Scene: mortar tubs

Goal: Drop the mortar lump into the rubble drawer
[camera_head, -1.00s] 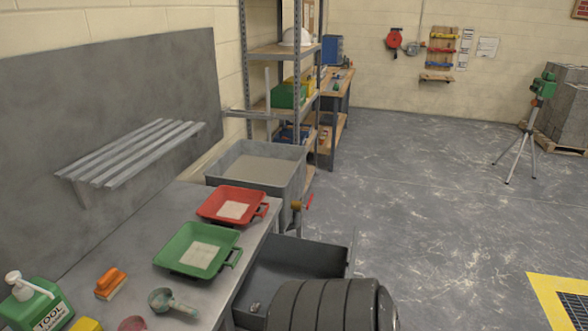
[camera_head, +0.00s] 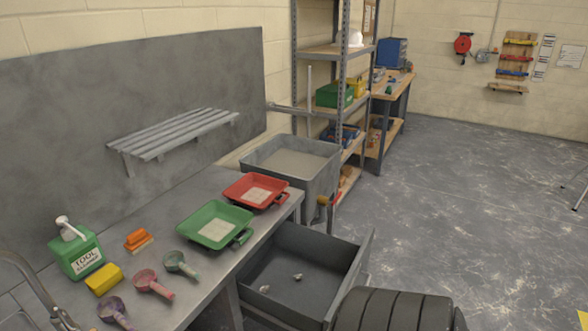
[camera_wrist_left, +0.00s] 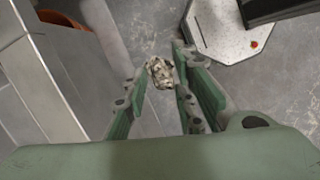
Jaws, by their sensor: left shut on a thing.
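My left gripper (camera_wrist_left: 158,66) shows only in the left wrist view, with green fingers shut on the mortar lump (camera_wrist_left: 160,73), a small rough grey-beige piece between the fingertips. Grey floor shows beyond the lump. The rubble drawer (camera_head: 290,256) is a dark grey box, pulled open below the right end of the bench in the head view. Small pale lumps (camera_head: 298,277) lie on its floor. The held lump and left gripper are not visible in the head view. My right gripper is in neither view.
The steel bench (camera_head: 262,224) carries a green tray (camera_head: 215,225), a red tray (camera_head: 257,191), several scoops, a yellow sponge (camera_head: 104,279) and a green bottle (camera_head: 77,252). A large grey tub (camera_head: 290,160) stands behind the drawer. Open floor lies to the right.

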